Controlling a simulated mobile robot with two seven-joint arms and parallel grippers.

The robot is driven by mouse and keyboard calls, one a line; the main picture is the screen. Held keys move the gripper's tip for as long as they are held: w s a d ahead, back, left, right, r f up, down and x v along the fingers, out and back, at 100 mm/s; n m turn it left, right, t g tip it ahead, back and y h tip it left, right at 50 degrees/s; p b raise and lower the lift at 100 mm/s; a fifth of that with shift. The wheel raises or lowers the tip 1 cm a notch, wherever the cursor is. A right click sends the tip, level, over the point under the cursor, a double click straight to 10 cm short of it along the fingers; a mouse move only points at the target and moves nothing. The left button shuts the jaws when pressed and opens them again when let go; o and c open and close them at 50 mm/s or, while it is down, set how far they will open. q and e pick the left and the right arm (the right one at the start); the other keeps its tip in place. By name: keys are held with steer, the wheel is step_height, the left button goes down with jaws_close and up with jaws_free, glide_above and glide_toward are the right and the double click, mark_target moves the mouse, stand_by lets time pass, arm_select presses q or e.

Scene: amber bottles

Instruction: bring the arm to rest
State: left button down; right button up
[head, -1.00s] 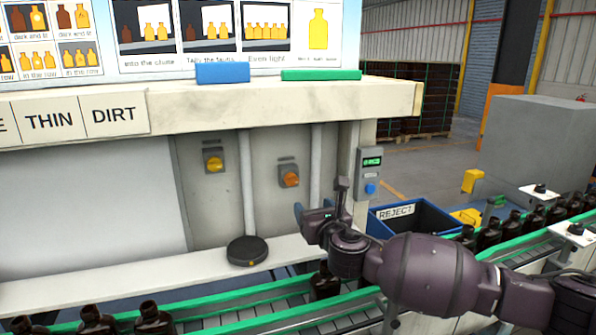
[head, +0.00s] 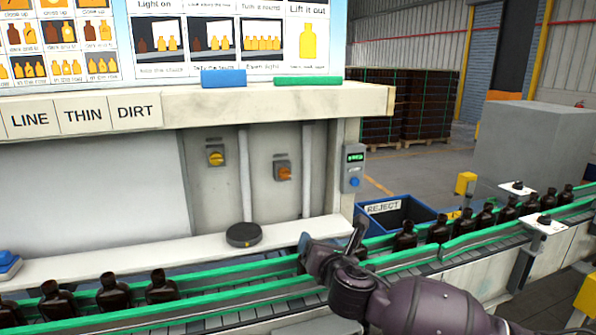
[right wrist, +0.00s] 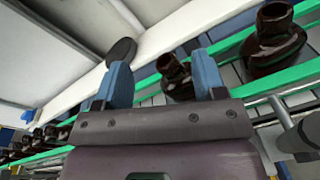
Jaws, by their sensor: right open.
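My right gripper (head: 328,252) is in front of the conveyor in the head view, with its arm coming in from the bottom right. In the right wrist view its two blue fingers (right wrist: 160,84) are apart with nothing between them. Beyond the fingers, a dark bottle (right wrist: 176,78) stands on the conveyor, and another bottle (right wrist: 274,40) stands to the right. I see no contact between the fingers and either bottle. My left gripper is not in view.
The green-railed conveyor (head: 240,300) carries dark bottles at left (head: 113,293) and right (head: 438,230). A blue REJECT bin (head: 405,212) stands behind it. A black round puck (head: 243,235) sits on the white ledge. A grey control box (head: 353,170) is on the post.

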steer(key=s+d+f+m+g+h, duration=0.25)
steer(key=s+d+f+m, duration=0.25)
steer(key=s+f+m, duration=0.3)
steer(key=s+d+f+m+g+h, duration=0.1)
steer(key=s+d+f+m+g, duration=0.3)
steer(key=s+m, duration=0.65)
steer(key=s+d+f+m+g+h, duration=0.1)
steer(key=s+d+f+m+g, duration=0.1)
steer(key=s+d+m, duration=0.45)
steer(key=s+d+f+m+g, duration=0.2)
steer(key=s+d+f+m, duration=0.15)
steer(key=s, duration=0.55)
steer(key=s+d+f+m+g+h, duration=0.1)
steer(key=s+d+f+m+g, duration=0.1)
steer(key=s+d+m, duration=0.35)
steer(key=w+a+f+t, duration=0.1)
steer(key=w+f+t, duration=0.4)
steer(key=f+t, duration=0.3)
steer(key=shift+a+f+y, duration=0.2)
steer(key=shift+f+y, duration=0.25)
steer(key=shift+f, duration=1.05)
